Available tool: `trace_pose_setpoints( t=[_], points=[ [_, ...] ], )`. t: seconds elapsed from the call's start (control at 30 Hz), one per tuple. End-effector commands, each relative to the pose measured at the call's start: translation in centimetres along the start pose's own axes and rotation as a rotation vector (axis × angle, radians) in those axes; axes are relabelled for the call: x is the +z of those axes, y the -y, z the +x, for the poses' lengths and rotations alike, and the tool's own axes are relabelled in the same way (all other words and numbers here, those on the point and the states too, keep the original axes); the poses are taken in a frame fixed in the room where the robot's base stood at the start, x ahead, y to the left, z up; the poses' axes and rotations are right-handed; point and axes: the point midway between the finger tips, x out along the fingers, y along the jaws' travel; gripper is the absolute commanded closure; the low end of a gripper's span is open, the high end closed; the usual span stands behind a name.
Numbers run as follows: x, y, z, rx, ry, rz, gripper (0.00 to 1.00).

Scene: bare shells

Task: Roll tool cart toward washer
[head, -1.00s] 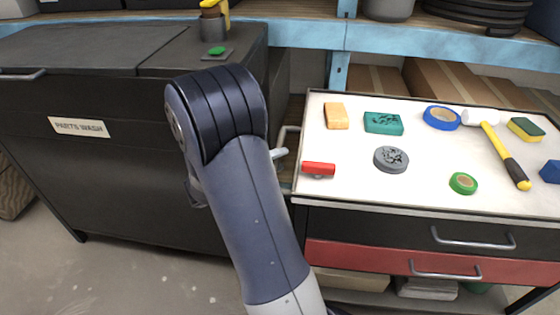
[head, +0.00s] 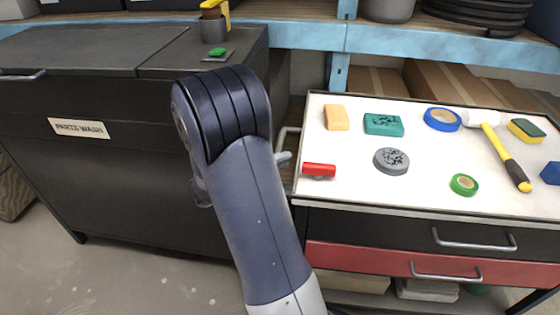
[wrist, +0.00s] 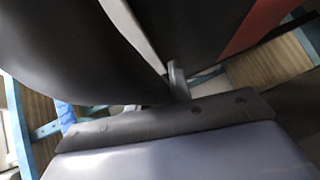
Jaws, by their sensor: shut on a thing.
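The tool cart (head: 400,212) stands at the right, with a white top, a black drawer and a red drawer (head: 430,263). The washer (head: 120,165), a dark cabinet labelled PARTS WASH, stands to its left, with a narrow gap between them. A pale side handle (head: 283,134) sticks out from the cart's left end. My gripper (head: 283,156) is at this handle and shut on it, mostly hidden behind my arm. In the wrist view a grey fingertip (wrist: 178,82) shows between dark panels; the grasp itself is unclear there.
On the cart top lie a red-handled tool (head: 319,170), a hammer (head: 502,152), tape rolls (head: 463,184), sponges and other small items. A blue shelf frame (head: 400,42) runs behind the cart and washer. Bare floor (head: 130,275) shows at the lower left.

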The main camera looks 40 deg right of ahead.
Motion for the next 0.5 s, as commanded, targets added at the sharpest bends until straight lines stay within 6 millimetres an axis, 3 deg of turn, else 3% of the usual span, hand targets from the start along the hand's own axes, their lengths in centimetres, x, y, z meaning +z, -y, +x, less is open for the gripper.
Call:
trace_pose_setpoints(
  t=[0.5],
  points=[
    [-0.9, 0.14, -0.78, 0.005, -0.004, 0.007, 1.0]
  ],
)
